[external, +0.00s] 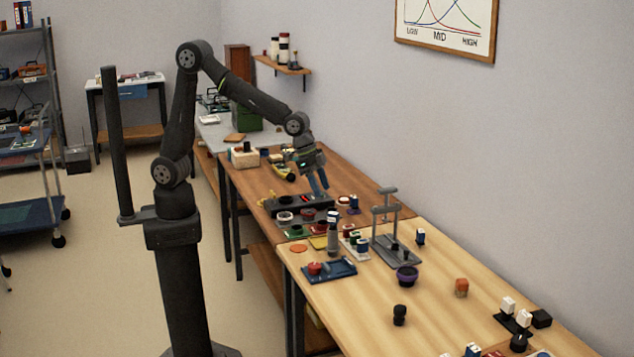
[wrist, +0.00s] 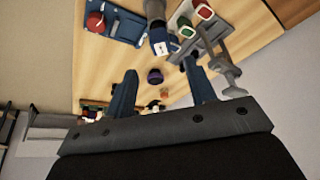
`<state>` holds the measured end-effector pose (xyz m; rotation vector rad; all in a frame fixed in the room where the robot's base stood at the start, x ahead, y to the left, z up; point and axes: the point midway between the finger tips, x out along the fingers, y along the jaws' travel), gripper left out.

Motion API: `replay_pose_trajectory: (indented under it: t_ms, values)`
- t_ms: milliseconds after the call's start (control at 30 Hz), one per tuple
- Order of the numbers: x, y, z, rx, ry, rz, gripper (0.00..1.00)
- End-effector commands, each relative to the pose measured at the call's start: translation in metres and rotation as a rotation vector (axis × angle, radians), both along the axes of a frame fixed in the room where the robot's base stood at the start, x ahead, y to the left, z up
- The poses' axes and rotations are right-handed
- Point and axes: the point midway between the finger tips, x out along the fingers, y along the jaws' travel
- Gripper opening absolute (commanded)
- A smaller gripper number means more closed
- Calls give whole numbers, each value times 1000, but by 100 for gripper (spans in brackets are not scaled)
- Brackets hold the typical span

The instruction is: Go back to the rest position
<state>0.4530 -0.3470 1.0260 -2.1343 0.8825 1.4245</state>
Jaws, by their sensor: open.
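My gripper (external: 318,186) hangs from my bent arm over the brown bench, above the far end of a dark tray (external: 290,204). In the wrist view my gripper (wrist: 160,88) shows two blue fingers spread wide apart, with nothing held between them. A purple-rimmed dark cup (wrist: 155,76) appears between the fingers in that view, farther off on the light bench; it also shows in the external view (external: 407,276). Whether the fingertips touch anything below them is hard to tell.
A grey stand (external: 385,245) with upright posts rises near the bench joint. A blue tray (external: 329,270) holds a red part. Small cups and blocks crowd the brown bench. The light bench (external: 440,300) has bare patches. The wall runs along the right side.

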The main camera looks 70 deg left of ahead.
Motion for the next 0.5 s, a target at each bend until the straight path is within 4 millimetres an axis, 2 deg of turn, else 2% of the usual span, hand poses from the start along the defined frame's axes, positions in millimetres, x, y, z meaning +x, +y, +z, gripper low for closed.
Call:
replay_pose_trajectory:
  t_ms: [167, 500]
  values:
    - [5, -6, -21, 2, 3, 0, 50]
    - [21, -22, -75, 2, 3, 0, 50]
